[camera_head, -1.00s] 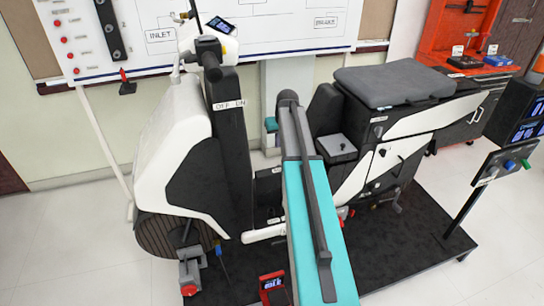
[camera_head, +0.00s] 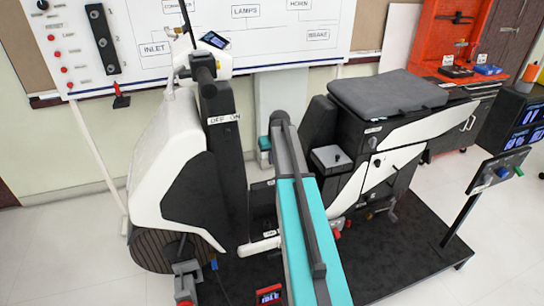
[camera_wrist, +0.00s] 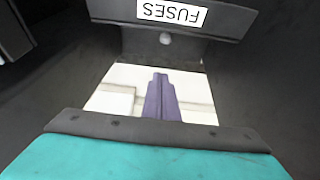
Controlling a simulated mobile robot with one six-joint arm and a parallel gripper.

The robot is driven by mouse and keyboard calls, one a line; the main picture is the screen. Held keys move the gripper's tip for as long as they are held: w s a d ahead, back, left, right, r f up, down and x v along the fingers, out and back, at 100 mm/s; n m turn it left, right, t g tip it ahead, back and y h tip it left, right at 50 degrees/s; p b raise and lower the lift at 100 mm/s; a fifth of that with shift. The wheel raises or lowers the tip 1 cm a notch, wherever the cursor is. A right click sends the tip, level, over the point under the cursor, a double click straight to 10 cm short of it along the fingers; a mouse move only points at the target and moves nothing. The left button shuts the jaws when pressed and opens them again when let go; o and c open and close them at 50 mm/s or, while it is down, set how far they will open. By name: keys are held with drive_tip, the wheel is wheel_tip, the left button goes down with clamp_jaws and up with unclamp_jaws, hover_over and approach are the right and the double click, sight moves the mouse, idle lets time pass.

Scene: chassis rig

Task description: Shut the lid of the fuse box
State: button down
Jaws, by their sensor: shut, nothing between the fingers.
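In the wrist view, a dark flap marked FUSES (camera_wrist: 172,12) crosses the top, its label upside down. I take it as the fuse box lid; a round knob (camera_wrist: 165,38) shows below its edge. It appears to stand tilted from the dark walls around it. My gripper (camera_wrist: 160,78) shows as purple fingers, shut and empty, in front of a pale patch below the flap. I cannot tell whether they touch anything. The teal and dark part at the bottom is mine. In the head view my arm blocks the area, and I cannot make out the fuse box.
A white and black scooter-like front body (camera_head: 185,170) stands left of my arm. A seat unit (camera_head: 387,93) and a grey box with a small knob (camera_head: 332,158) are on the right. A control post (camera_head: 497,172) stands farther right. Dark walls lie close around my gripper.

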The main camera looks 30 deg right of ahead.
drive_tip(key=shift+s+a+f+p, duration=0.1)
drive_tip(key=shift+s+f+p, duration=0.2)
drive_tip(key=shift+f, duration=0.6)
drive_tip(key=shift+s+a+f+p, duration=0.1)
drive_tip(key=shift+s+f, duration=0.25)
drive_tip(key=shift+f, duration=0.6)
drive_tip(key=shift+s+a+f+p, duration=0.1)
drive_tip(key=shift+s+f+p, duration=0.2)
drive_tip(key=shift+f, duration=0.6)
drive_tip(key=shift+s+a+b, duration=0.1)
drive_tip(key=shift+s+b, duration=0.1)
drive_tip(key=shift+b, duration=0.15)
